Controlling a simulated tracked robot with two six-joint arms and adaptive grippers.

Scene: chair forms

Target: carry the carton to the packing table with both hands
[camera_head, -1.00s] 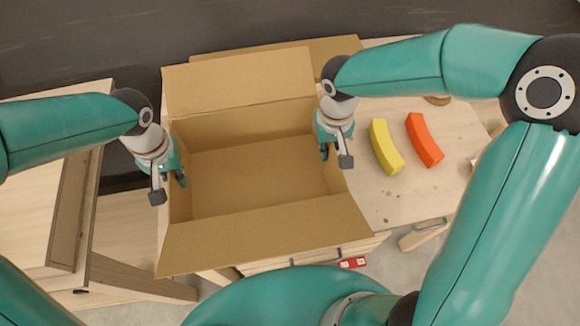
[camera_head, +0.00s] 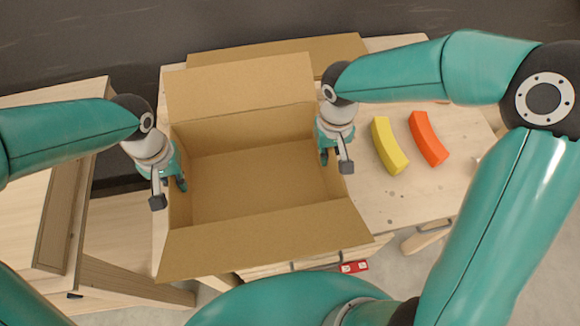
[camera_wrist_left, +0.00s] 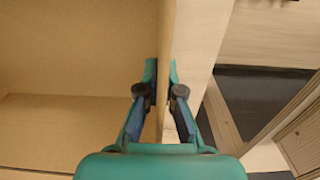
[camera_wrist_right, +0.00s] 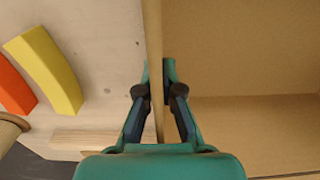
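The open brown carton (camera_head: 255,190) is in the middle of the head view, over a light wooden table (camera_head: 395,210), its flaps spread and its inside empty. I cannot tell whether it rests on the table or hangs just above it. My left gripper (camera_head: 168,190) is shut on the left wall; in the left wrist view its fingers (camera_wrist_left: 162,75) pinch the wall (camera_wrist_left: 165,30) from both sides. My right gripper (camera_head: 334,160) is shut on the right wall; in the right wrist view its fingers (camera_wrist_right: 156,78) straddle the wall (camera_wrist_right: 152,30) closely.
A yellow curved block (camera_head: 388,147) and an orange one (camera_head: 428,138) lie right of the carton. Another wooden table (camera_head: 25,215) stands at the left, across a gap. A red item (camera_head: 354,267) is below the front edge.

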